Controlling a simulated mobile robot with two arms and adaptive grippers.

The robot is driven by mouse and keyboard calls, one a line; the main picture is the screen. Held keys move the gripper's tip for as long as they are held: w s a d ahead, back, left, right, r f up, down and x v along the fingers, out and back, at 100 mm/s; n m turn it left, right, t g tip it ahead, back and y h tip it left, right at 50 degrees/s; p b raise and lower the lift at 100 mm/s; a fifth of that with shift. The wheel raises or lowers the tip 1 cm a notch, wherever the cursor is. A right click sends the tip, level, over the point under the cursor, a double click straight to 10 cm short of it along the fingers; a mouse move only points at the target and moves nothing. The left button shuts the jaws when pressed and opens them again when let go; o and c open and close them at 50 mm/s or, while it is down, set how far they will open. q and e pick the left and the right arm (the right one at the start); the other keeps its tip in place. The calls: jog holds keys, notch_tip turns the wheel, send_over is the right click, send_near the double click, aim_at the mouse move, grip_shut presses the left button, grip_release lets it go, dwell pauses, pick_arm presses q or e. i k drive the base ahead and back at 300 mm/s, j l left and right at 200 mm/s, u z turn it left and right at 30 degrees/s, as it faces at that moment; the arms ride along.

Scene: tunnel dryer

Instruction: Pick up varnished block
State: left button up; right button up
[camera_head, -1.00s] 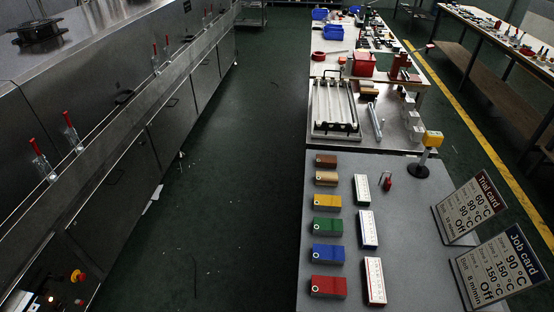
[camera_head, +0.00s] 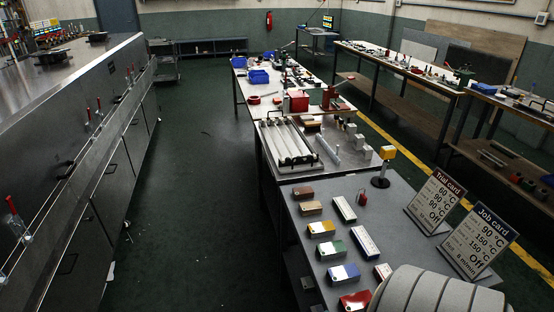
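A column of blocks lies on the near grey table (camera_head: 395,195). From far to near they are a brown block (camera_head: 303,194), a tan wood block (camera_head: 311,208), a yellow block (camera_head: 321,229), a green block (camera_head: 332,248), a blue block (camera_head: 344,273) and a red block (camera_head: 356,301). The brown and tan ones look like wood; I cannot tell for sure which is varnished. The red block is partly cut off at the bottom edge. A grey rounded part of my arm shows at bottom right. Neither gripper is in view.
White strips (camera_head: 365,242) lie right of the blocks. A Trial card (camera_head: 434,201) and a Job card (camera_head: 480,240) stand at the table's right. A yellow-topped stand (camera_head: 387,153) is at the back. A rack of rods (camera_head: 290,144) sits beyond. The steel dryer (camera_head: 80,150) lines the left; the aisle floor is clear.

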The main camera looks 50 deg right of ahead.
aim_at(300, 193)
jog(key=i+j+z, duration=0.3)
jog(key=i, duration=0.15)
jog(key=i+j+z, duration=0.3)
jog(key=i+z, duration=0.8)
jog(key=z, duration=0.2)
jog(key=i+j+z, duration=0.25)
jog(key=z, duration=0.25)
jog(key=i+j+z, duration=0.45)
